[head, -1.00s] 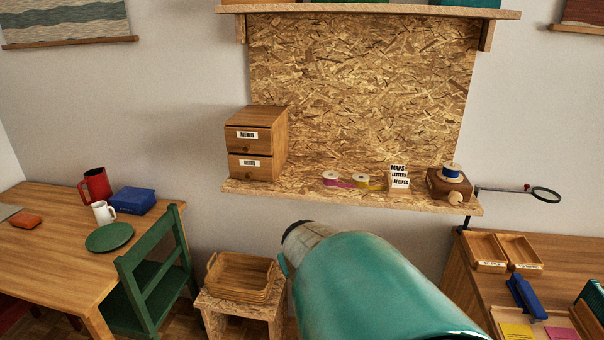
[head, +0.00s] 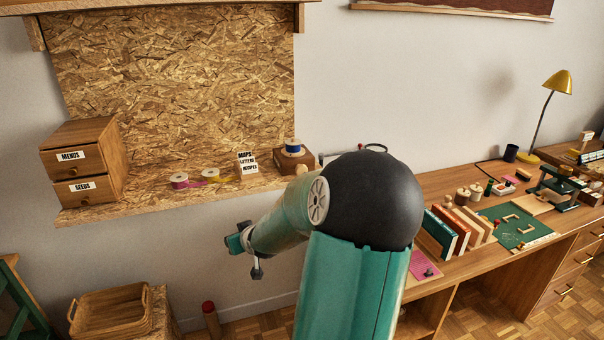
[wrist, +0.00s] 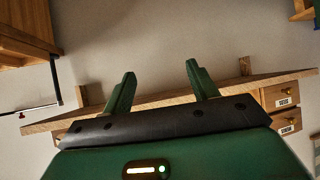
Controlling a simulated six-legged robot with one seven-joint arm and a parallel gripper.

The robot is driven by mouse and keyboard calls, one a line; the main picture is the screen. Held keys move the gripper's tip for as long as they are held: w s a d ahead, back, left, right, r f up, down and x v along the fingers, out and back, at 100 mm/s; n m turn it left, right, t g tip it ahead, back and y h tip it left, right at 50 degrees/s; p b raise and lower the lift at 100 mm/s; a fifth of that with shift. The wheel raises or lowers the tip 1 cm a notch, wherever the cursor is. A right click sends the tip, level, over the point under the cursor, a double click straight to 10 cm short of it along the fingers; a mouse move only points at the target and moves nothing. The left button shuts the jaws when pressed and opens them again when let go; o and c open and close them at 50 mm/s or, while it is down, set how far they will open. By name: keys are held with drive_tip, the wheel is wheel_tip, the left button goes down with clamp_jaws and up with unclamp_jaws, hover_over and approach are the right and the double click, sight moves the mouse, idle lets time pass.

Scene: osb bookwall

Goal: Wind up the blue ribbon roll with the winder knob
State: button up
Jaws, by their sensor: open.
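The blue ribbon roll (head: 293,146) sits on top of the wooden winder block (head: 288,161) at the right end of the OSB shelf in the head view. The pale winder knob (head: 302,169) is on the block's lower right, close to the outline of my arm. My gripper (head: 243,250) is below the shelf's front edge, lower and left of the winder. In the wrist view my gripper (wrist: 160,76) has its two green fingers apart with nothing between them. The roll and knob cannot be made out in the wrist view.
A drawer box (head: 85,165) is at the shelf's left end. The shelf edge (wrist: 230,86) crosses behind the fingers. A cluttered desk (head: 440,190) is to the right.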

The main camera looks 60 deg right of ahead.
drive_tip(key=s+d+r+m+t+h, duration=0.2)
drive_tip(key=s+d+r+m+h, duration=0.15)
drive_tip(key=s+d, duration=0.5)
drive_tip(key=m+t+h, duration=0.1)
drive_tip(key=m+h, duration=0.2)
drive_tip(key=h, duration=0.1)
approach(302, 171)
drive_tip(key=shift+y, duration=0.25)
drive_tip(key=x, duration=0.9)
drive_tip(key=shift+s+d+r, duration=0.1)
drive_tip(key=shift+r, duration=0.05)
drive_tip(key=c, duration=1)
